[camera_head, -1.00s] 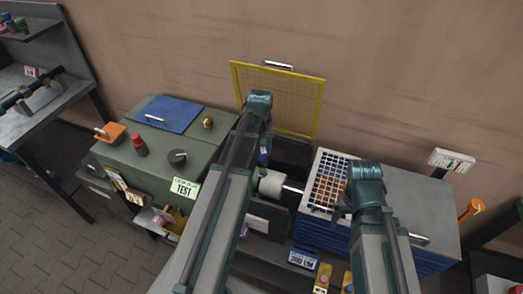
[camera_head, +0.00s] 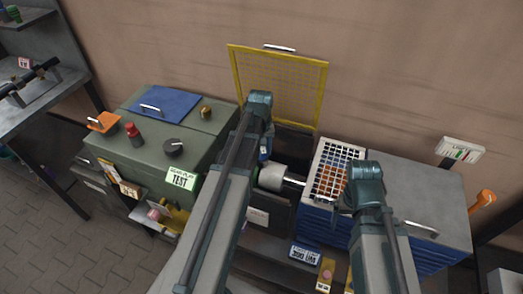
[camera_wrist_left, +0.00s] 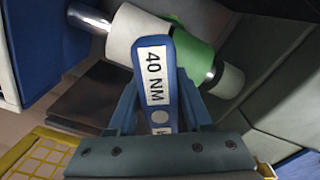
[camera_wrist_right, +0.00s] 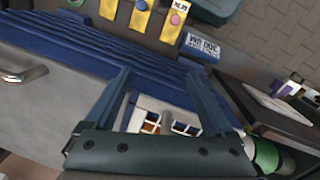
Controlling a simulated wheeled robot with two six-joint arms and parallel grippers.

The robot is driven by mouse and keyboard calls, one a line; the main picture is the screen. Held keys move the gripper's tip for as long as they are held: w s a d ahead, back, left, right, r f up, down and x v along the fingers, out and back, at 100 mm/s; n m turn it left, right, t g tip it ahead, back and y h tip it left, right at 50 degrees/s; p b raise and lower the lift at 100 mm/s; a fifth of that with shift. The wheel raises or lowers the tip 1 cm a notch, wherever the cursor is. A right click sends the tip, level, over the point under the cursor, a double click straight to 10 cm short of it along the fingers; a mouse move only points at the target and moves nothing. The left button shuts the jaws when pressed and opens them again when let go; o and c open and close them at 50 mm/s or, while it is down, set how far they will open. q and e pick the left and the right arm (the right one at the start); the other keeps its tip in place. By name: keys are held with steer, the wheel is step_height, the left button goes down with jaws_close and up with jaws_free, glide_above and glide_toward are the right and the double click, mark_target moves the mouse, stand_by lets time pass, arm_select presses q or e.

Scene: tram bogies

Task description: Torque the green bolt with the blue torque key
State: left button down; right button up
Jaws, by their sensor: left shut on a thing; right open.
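My left gripper (camera_wrist_left: 160,95) is shut on the blue torque key (camera_wrist_left: 156,60), which carries a white "40 NM" label. The key's head overlaps the white and green cylinder in the left wrist view; whether it touches I cannot tell. The green part (camera_wrist_left: 201,58), perhaps the green bolt, sits beside the key on this cylinder. In the head view the key (camera_head: 264,148) is mostly hidden by my left arm. My right gripper (camera_head: 345,196) is open and empty above the white grid on the blue cabinet; the right wrist view shows its spread fingers (camera_wrist_right: 160,92).
A green cabinet (camera_head: 150,158) labelled "TEST" stands left and a blue ribbed cabinet (camera_head: 318,229) right. A raised yellow mesh guard (camera_head: 280,88) stands behind the cylinder (camera_head: 271,177).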

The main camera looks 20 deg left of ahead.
arm_select(q)
steer(key=shift+f, duration=0.3)
steer(key=shift+m, duration=1)
steer(key=shift+m, duration=1)
steer(key=shift+m, duration=0.5)
steer(key=shift+s+r+p, duration=0.1)
steer(key=shift+r+p, duration=2.8)
steer(key=shift+r, duration=0.15)
